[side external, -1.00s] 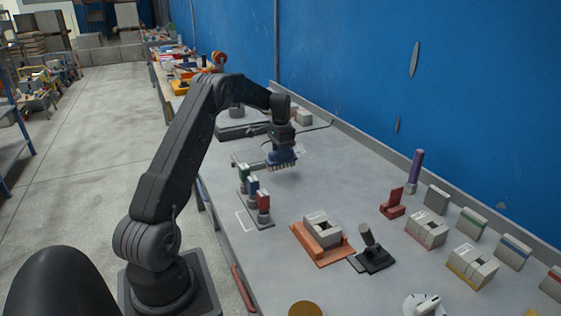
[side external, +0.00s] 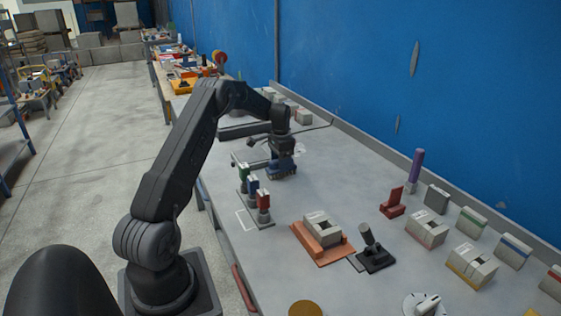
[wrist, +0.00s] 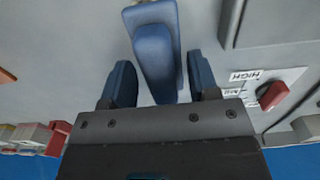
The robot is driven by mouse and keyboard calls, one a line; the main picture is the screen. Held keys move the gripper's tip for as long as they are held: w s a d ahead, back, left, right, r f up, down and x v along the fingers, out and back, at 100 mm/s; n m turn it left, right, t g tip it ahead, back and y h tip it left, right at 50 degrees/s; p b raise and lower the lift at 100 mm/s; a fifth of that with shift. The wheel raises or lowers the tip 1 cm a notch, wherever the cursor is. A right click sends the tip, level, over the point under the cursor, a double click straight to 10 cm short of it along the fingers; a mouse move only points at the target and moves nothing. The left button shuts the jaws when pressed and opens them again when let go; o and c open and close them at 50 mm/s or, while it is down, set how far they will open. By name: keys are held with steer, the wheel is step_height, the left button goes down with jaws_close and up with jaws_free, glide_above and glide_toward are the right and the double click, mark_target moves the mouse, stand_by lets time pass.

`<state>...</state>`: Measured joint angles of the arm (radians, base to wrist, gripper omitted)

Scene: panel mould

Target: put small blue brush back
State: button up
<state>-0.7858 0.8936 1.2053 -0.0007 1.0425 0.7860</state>
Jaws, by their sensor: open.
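The small blue brush (wrist: 156,55) shows in the wrist view between the two blue fingers of my gripper (wrist: 161,88), with a narrow gap on each side. My gripper is open around it. In the side view my gripper (side external: 283,165) is low over the far part of the grey bench, and the brush (side external: 281,172) shows as a blue shape at its lower end, at or very near the bench top. The brush's underside is hidden, so I cannot tell exactly what it rests on.
A rack with green, blue and red blocks (side external: 254,201) stands close in front of my gripper. A red knob (wrist: 274,96) beside a HIGH label shows in the wrist view. An orange tray (side external: 331,257) and black stand (side external: 375,258) are nearer. A blue wall (side external: 350,60) bounds the bench.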

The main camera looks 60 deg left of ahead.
steer(key=shift+r, duration=0.1)
step_height(320, 180, up, 12)
steer(key=d+r+t, duration=0.1)
steer(key=d+r, duration=0.6)
steer(key=d, duration=0.4)
steer(key=s+d+r+t+y, duration=0.1)
steer(key=s+d+r, duration=0.15)
steer(key=d, duration=0.45)
steer(key=s+d+r+t, duration=0.1)
steer(key=s+d+r, duration=0.15)
steer(key=d, duration=0.45)
steer(key=s+d+f+t+h, duration=0.1)
steer(key=s+d+f, duration=0.3)
steer(key=s+d, duration=1.2)
steer(key=shift+s+t, duration=0.8)
